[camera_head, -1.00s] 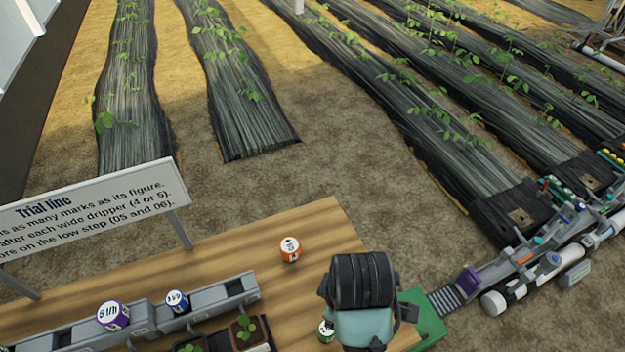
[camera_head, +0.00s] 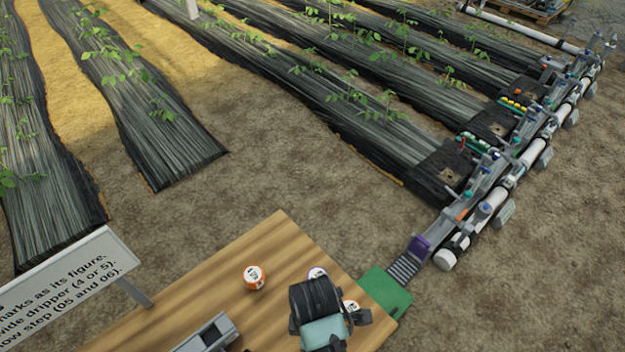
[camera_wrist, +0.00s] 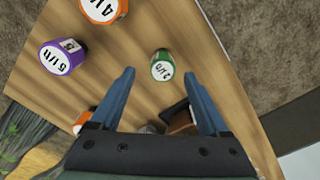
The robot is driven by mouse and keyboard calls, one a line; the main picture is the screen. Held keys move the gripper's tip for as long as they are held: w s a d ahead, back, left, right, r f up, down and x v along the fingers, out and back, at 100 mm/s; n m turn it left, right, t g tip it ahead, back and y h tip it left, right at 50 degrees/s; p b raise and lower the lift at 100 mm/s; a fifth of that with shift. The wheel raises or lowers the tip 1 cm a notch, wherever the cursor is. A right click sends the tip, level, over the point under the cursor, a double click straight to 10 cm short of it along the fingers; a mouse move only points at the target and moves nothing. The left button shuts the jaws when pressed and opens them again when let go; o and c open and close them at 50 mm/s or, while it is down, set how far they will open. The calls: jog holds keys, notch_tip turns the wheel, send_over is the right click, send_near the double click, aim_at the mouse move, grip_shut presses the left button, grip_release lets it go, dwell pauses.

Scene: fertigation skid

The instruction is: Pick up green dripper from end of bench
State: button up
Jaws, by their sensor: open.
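The green dripper (camera_wrist: 163,68), with a white marked top, stands on the wooden bench (camera_wrist: 150,25) in the wrist view. My gripper (camera_wrist: 159,76) is open, with its two blue fingers apart. The dripper shows in the gap near the fingertips, a little beyond them in the picture and touching neither. Nothing is held. In the head view my gripper (camera_head: 322,312) is over the bench near its right end. Its fingers and the green dripper are hidden there.
A purple dripper (camera_wrist: 60,57) and an orange dripper (camera_wrist: 102,8) stand left of the green one in the wrist view. In the head view, another orange dripper (camera_head: 254,277) stands left of my gripper. A green plate (camera_head: 388,293) lies at the bench's right end. A sign (camera_head: 75,280) stands left.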

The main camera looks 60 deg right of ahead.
jog(key=f, duration=0.4)
jog(key=shift+a+f, duration=0.2)
grip_shut()
